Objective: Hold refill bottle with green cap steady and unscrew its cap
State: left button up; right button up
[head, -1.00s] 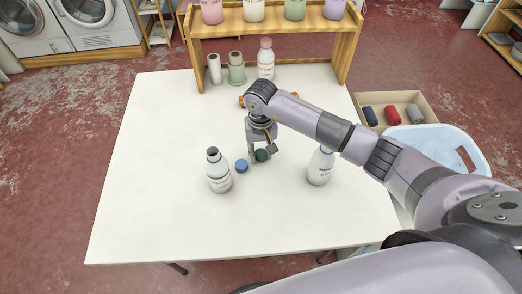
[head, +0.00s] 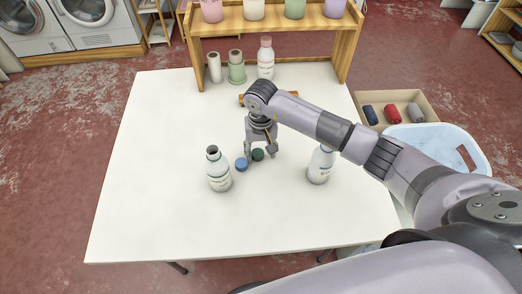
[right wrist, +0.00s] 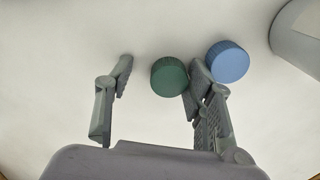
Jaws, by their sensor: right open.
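A green cap (head: 258,155) lies loose on the white table (head: 160,215). My right gripper (head: 261,156) is open above it, pointing down, with its fingers on either side of the cap. In the right wrist view the green cap (right wrist: 169,76) sits close to the right-hand finger and apart from the left-hand one. A white bottle (head: 219,172) with an open, dark neck stands upright to the left. Another white bottle (head: 319,168) stands to the right, its top partly hidden by my right arm. My left gripper is out of view.
A blue cap (head: 241,165) lies just left of the green one, close to a finger. A pink-capped bottle (head: 265,60) and two rolls stand at the back, below a wooden shelf (head: 270,22). The table's front and left are clear.

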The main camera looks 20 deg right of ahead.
aim_at(261, 153)
jog(key=shift+r, duration=0.15)
notch_tip(261, 153, up, 12)
jog(key=b, duration=0.1)
jog(key=shift+b, duration=0.35)
